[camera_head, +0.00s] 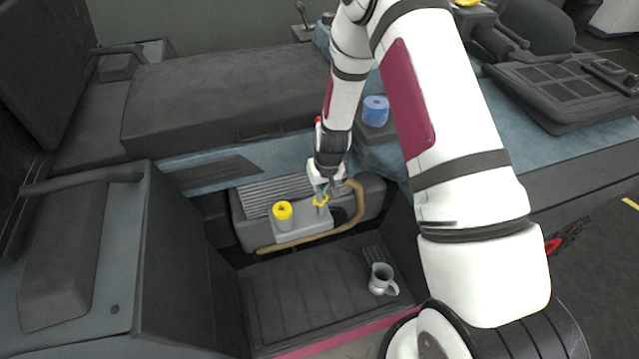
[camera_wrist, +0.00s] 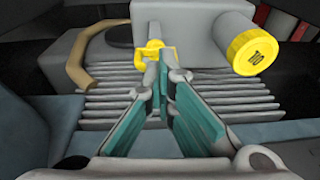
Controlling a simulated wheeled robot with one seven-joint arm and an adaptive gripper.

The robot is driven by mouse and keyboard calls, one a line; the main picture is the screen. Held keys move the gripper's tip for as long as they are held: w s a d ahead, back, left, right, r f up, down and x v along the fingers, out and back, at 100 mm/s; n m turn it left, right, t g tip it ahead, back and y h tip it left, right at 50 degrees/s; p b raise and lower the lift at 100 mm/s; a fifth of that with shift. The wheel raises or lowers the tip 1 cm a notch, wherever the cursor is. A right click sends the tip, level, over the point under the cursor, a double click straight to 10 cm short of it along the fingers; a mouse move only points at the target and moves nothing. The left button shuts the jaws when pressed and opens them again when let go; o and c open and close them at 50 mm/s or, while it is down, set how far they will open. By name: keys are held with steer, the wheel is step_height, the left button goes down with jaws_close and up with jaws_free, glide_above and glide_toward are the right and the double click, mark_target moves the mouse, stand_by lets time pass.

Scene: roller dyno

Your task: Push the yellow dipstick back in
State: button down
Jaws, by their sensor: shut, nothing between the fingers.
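The yellow dipstick (camera_head: 321,200) has a ring-shaped handle and stands at the grey engine block, just right of the yellow oil cap (camera_head: 282,211). In the wrist view the dipstick handle (camera_wrist: 154,52) is just beyond my fingertips, near the upper middle. My gripper (camera_head: 322,188) is above the dipstick, pointing down at it. In the wrist view my gripper (camera_wrist: 162,72) has its fingertips together with nothing between them. The tips appear at or very close to the handle; I cannot tell whether they touch. How far the dipstick sits in its tube is hidden.
The yellow oil cap (camera_wrist: 258,48) stands close to my fingers. A tan hose (camera_head: 352,215) curves around the engine's right side. A grey mug (camera_head: 381,279) stands on the dark ribbed floor in front. A blue roll (camera_head: 375,110) sits behind, near my arm.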

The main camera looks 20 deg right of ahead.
steer(key=shift+s+a, duration=0.1)
steer(key=s+a+p+v, duration=0.1)
steer(key=p+v, duration=0.1)
steer(key=v, duration=2.3)
steer(key=s+r+t, duration=0.1)
steer(key=s+r, duration=0.7)
steer(key=r, duration=0.2)
steer(key=s+r, duration=0.3)
steer(key=s, duration=0.6)
steer(key=s+r, duration=0.4)
steer(key=s, duration=0.5)
steer(key=shift+s+d+r+t+h+p, duration=0.15)
steer(key=shift+s+r+t+h+p, duration=0.15)
steer(key=shift+t+p, duration=0.1)
